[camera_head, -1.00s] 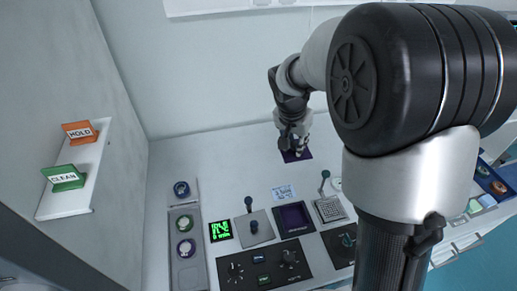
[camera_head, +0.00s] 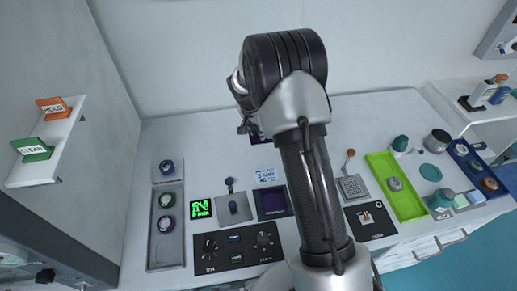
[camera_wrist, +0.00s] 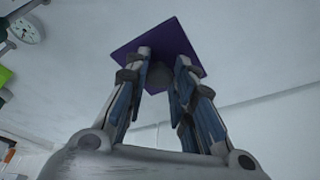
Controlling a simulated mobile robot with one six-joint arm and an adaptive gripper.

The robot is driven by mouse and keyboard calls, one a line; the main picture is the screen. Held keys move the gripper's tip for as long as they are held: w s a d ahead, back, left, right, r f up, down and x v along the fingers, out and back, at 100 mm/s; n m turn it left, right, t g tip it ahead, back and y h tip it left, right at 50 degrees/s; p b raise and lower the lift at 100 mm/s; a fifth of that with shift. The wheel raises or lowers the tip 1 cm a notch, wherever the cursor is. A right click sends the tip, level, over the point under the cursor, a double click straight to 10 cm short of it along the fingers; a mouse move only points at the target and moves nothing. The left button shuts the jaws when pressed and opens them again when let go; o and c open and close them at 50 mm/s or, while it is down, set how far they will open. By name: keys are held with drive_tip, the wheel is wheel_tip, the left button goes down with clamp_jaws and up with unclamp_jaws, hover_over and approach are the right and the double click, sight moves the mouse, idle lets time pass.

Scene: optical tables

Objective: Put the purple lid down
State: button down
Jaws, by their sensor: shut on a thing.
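The purple lid shows in the wrist view (camera_wrist: 160,38) as a flat square plate with a grey knob. My gripper (camera_wrist: 163,65) is shut on the knob, with a finger on either side. In the head view my gripper (camera_head: 247,126) is at the back of the white table, partly hidden behind my arm. A small part of the lid (camera_head: 258,136) shows below it there. Whether the lid touches the table I cannot tell. A dark purple square station (camera_head: 273,202) lies on the table, nearer the front than the lid.
A small white sign (camera_head: 267,175) stands behind the station. A lever box (camera_head: 235,207) is left of it, and a black control panel (camera_head: 237,246) is in front. A green tray (camera_head: 397,187) lies to the right. The table's back left is clear.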

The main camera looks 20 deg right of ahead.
wheel_tip(320, 180, down, 9)
drive_tip(key=shift+f+b, duration=0.15)
drive_tip(key=shift+b, duration=0.55)
drive_tip(key=shift+f, duration=0.2)
drive_tip(key=c, duration=1.4)
unclamp_jaws()
drive_tip(key=shift+o, duration=0.2)
drive_tip(key=shift+r, duration=0.15)
